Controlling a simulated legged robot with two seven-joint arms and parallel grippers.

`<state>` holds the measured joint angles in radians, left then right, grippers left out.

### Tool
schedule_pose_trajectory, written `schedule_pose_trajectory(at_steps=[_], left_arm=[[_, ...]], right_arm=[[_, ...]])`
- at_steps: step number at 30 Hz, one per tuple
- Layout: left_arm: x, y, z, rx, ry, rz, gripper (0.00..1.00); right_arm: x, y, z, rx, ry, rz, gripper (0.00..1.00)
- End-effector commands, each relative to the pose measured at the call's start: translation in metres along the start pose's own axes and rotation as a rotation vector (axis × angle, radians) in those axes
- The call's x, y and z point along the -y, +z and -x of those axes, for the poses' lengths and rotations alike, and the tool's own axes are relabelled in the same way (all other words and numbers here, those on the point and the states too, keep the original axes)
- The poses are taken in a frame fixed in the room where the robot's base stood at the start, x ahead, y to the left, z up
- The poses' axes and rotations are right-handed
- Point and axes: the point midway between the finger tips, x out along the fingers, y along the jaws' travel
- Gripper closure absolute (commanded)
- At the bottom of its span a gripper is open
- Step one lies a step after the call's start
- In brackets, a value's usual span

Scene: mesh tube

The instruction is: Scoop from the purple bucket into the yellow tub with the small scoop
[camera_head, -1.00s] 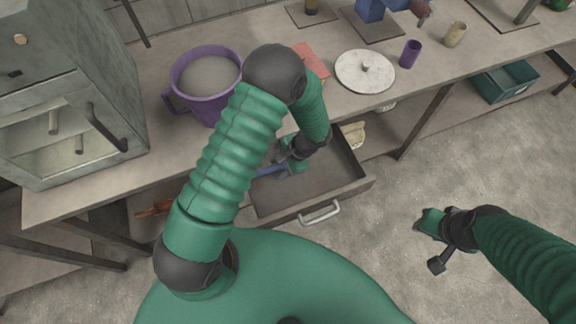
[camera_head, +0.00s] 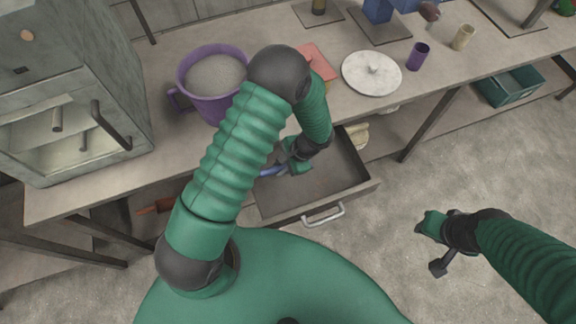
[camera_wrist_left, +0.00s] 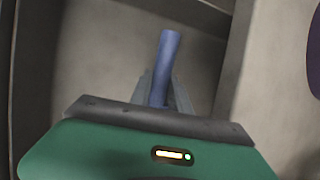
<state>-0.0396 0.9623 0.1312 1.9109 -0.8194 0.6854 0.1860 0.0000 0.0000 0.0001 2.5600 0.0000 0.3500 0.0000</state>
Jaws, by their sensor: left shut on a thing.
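The purple bucket (camera_head: 206,103) stands on the bench at the left, filled with a grey material (camera_head: 214,75). My left gripper (camera_head: 284,168) is at the open drawer (camera_head: 306,194), shut on a blue handle (camera_head: 271,171). The handle also shows in the left wrist view (camera_wrist_left: 168,55), standing out between the fingers (camera_wrist_left: 160,92). The rest of the held tool, likely the small scoop, is hidden, so its shape cannot be told. My right gripper (camera_head: 430,242) hangs empty over the floor at the right; its jaw gap is unclear. I cannot pick out the yellow tub with certainty.
A white round lid (camera_head: 371,73) lies on the bench, with a red object (camera_head: 317,62) left of it and a purple cup (camera_head: 417,56) and tan cup (camera_head: 463,37) right of it. A grey cabinet (camera_head: 70,90) stands at the left. A cream object (camera_head: 357,134) is behind the drawer.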

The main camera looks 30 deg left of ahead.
Motion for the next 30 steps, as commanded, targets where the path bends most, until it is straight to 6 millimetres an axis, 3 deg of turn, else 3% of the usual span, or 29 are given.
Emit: schedule_pose_trajectory(at_steps=[5,15,30], left_arm=[[0.004,0.005,0.016,-0.002,-0.002,0.003,1.00],[0.018,0.034,0.084,-0.001,-0.001,0.002,1.00],[0.023,0.036,0.097,0.027,0.025,0.059,1.00]], right_arm=[[0.000,0.000,0.002,0.000,0.000,0.000,0.64],[0.000,-0.002,0.007,0.000,0.000,0.000,0.64],[0.000,-0.002,0.007,0.000,0.000,0.000,0.64]])
